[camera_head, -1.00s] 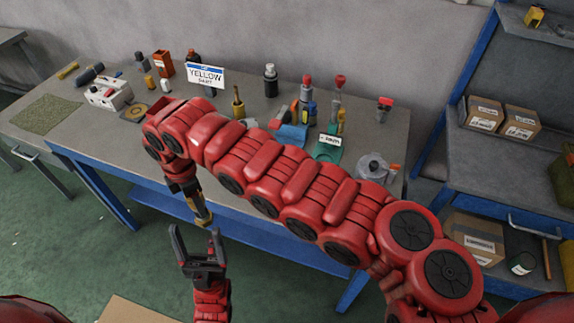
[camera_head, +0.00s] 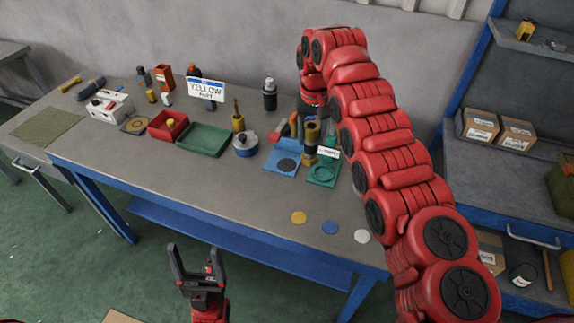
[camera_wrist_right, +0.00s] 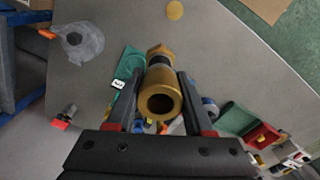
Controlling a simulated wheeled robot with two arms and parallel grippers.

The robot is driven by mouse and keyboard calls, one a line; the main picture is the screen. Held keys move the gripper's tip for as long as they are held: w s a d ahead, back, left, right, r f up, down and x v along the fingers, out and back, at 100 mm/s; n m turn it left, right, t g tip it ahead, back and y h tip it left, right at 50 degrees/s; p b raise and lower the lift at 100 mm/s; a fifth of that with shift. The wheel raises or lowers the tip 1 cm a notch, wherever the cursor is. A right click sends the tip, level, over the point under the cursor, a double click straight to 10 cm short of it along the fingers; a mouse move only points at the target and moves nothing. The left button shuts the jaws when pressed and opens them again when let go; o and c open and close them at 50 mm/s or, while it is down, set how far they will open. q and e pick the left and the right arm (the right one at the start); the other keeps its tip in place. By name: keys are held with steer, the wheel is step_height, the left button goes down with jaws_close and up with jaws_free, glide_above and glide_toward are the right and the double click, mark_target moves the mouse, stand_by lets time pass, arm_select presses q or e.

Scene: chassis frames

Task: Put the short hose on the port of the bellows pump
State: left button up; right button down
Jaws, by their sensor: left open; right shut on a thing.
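My right gripper (camera_head: 312,112) is shut on a brass-coloured hollow fitting (camera_head: 312,132) with a dark band. In the right wrist view the fitting (camera_wrist_right: 160,98) sits between the fingers, its round opening towards the camera and a hex end beyond. It is held over the bench near the blue plate (camera_head: 272,167) and the green plate (camera_head: 326,181). My left gripper (camera_head: 194,262) is open and empty in front of the bench. I cannot identify a short hose or bellows pump for sure. A translucent grey part (camera_wrist_right: 84,42) shows in the right wrist view; my arm hides it from the head.
A red bin (camera_head: 158,132), a green tray (camera_head: 205,148) and a blue-rimmed round pot (camera_head: 245,152) stand left of the plates. A white sign (camera_head: 205,89) and several bottles stand behind. Yellow, blue and white discs (camera_head: 299,217) lie by the front edge, with clear bench around them.

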steer(key=shift+w+d+r+m, duration=0.35)
steer(key=shift+r+m, duration=0.05)
steer(key=shift+r, duration=0.25)
steer(key=shift+s+f, duration=0.1)
steer(key=shift+a, duration=0.15)
stand_by(1.0)
stand_by(0.4)
stand_by(0.4)
